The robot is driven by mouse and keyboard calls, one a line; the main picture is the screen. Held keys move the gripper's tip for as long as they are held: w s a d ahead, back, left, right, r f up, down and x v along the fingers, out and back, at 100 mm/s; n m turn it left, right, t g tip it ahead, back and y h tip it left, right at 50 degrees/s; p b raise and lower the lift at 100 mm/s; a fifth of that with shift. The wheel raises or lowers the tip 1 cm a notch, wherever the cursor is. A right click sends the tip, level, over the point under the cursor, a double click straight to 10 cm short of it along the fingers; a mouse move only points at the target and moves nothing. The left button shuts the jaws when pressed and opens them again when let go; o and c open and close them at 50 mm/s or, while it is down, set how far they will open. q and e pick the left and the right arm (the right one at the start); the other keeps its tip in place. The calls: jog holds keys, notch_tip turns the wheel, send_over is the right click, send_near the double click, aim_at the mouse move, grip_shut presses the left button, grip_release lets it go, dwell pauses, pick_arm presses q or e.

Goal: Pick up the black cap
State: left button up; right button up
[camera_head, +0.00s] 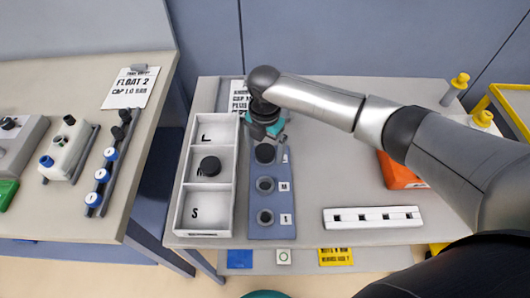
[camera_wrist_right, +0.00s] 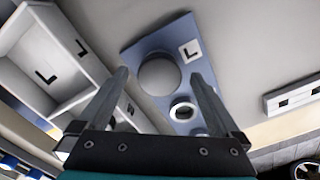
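A round black cap (camera_head: 208,166) lies in the middle compartment of the white tray (camera_head: 237,190). Another dark round piece (camera_head: 264,153) sits at the L end of the blue plate (camera_head: 272,231). In the right wrist view it shows as a plain grey disc (camera_wrist_right: 160,75); I cannot tell if it is a cap. My right gripper (camera_head: 268,135) is over that end of the plate. In the wrist view its fingers (camera_wrist_right: 160,82) are apart on either side of the disc, with nothing clearly held. My left gripper is not in view.
Two open ring ports (camera_head: 265,185) sit nearer on the plate. A white block with square holes (camera_head: 373,218) and an orange object (camera_head: 400,172) are to the right. The left bench (camera_head: 85,212) holds a white housing (camera_head: 68,148) and a rack of blue and black caps (camera_head: 103,175).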

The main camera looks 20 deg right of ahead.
jog(key=shift+r, duration=0.1)
jog(key=c, duration=1.5)
